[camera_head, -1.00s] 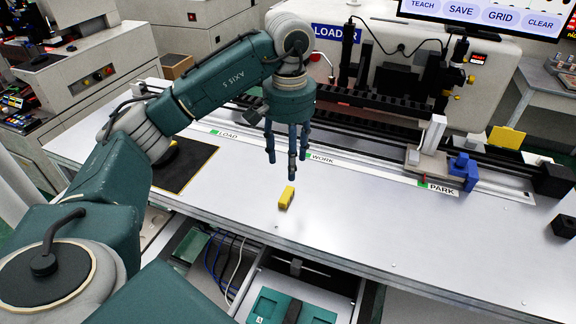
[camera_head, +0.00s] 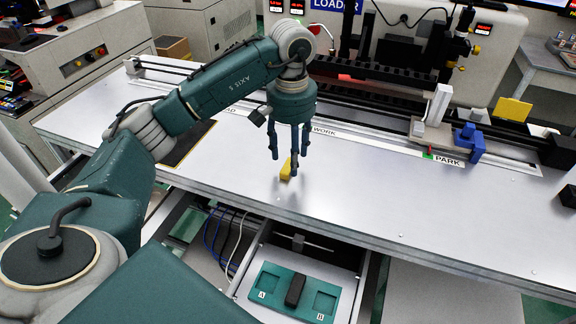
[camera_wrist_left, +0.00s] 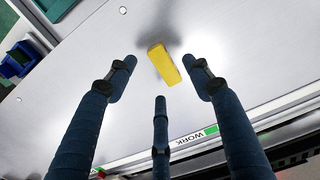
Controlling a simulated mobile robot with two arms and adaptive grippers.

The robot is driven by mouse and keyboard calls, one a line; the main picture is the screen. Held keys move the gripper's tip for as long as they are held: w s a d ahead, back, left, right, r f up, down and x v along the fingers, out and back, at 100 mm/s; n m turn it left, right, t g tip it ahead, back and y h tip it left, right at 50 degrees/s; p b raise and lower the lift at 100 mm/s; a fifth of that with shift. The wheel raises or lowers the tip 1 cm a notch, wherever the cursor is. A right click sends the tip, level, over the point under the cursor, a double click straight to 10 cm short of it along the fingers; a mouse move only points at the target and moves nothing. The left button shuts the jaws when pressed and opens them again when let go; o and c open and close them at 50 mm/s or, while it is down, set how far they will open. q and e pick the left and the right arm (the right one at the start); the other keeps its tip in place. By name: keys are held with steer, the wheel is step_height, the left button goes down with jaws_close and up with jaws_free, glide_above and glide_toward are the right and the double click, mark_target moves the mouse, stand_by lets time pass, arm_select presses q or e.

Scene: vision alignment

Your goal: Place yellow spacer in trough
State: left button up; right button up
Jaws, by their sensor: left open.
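The yellow spacer (camera_head: 286,169) is a small block on the grey bench top, in front of the WORK label. My left gripper (camera_head: 291,160) is open above the spacer, with its fingers pointing down. In the left wrist view the spacer (camera_wrist_left: 163,63) lies between and beyond the tips of the spread fingers (camera_wrist_left: 160,85), apart from them. Which thing is the trough I cannot tell for certain. A teal tray (camera_head: 270,277) with recesses marked A and B sits in the open drawer below the bench, a dark block (camera_head: 295,290) between the recesses. My right gripper is not in view.
A dark rail runs along the back of the bench, with a blue clamp (camera_head: 468,143) near the PARK label. A dark mat (camera_head: 190,143) lies left of the gripper. The bench front is clear. Cables (camera_head: 222,240) lie in the drawer space left of the tray.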

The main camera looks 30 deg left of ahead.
mark_target(288, 168)
arm_select(q)
steer(key=shift+w+a+f, duration=0.1)
steer(key=shift+f, duration=1.45)
steer(key=c, duration=1)
steer(key=shift+r, duration=0.1)
steer(key=shift+c, duration=0.6)
